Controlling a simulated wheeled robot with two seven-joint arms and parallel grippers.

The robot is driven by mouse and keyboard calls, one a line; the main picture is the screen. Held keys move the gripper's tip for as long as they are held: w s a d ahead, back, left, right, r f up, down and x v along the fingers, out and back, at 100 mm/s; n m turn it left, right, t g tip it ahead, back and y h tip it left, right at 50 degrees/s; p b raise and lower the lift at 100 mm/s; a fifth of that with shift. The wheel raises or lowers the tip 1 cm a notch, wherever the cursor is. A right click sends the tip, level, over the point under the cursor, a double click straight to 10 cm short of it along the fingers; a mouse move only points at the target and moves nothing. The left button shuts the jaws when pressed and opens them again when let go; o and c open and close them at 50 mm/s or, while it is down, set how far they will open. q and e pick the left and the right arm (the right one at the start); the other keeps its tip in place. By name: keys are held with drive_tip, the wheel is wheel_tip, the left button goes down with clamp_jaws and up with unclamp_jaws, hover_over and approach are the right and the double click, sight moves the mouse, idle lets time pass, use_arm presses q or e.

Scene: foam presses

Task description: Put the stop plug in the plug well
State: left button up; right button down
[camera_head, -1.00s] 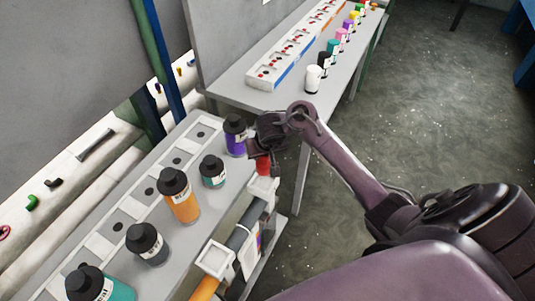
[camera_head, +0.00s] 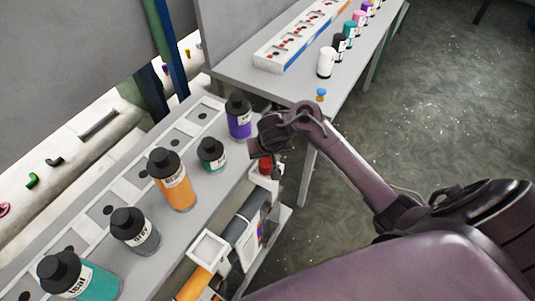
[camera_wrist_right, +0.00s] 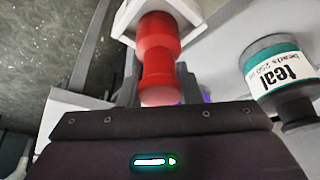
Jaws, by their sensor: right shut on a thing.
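My right gripper (camera_head: 268,143) is shut on a red plug, the stop plug (camera_head: 266,165), at the near edge of the front bench. In the right wrist view the red plug (camera_wrist_right: 160,60) has a narrow waist and a rounded near end. Its far end meets a white square holder (camera_wrist_right: 128,16), which looks like the plug well. The holder (camera_head: 263,180) also shows just under the plug in the head view. I cannot tell how deep the plug sits in it. My gripper fingers partly hide the plug. My left gripper is not in view.
A purple-labelled bottle (camera_head: 239,117) and a small teal jar (camera_head: 211,155) stand close left of my gripper. Orange (camera_head: 172,180), grey (camera_head: 135,231) and teal (camera_head: 78,276) bottles stand nearer. A second bench (camera_head: 290,91) holds several jars. A second white holder (camera_head: 210,248) is at the edge.

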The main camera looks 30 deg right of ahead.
drive_tip(key=c, duration=1.4)
unclamp_jaws()
drive_tip(key=shift+s+a+f, duration=0.1)
drive_tip(key=shift+s+f, duration=0.15)
drive_tip(key=o, duration=0.6)
drive_tip(key=shift+w, duration=0.1)
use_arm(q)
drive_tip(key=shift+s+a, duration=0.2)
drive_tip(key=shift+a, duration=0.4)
use_arm(e)
drive_tip(key=shift+r+p, duration=0.3)
drive_tip(key=shift+r, duration=0.2)
use_arm(q)
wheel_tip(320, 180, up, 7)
drive_tip(key=p, duration=0.6)
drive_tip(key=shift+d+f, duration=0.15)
use_arm(e)
drive_tip(key=v, duration=1.1)
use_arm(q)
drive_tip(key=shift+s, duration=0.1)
use_arm(e)
drive_tip(key=shift+r, duration=0.1)
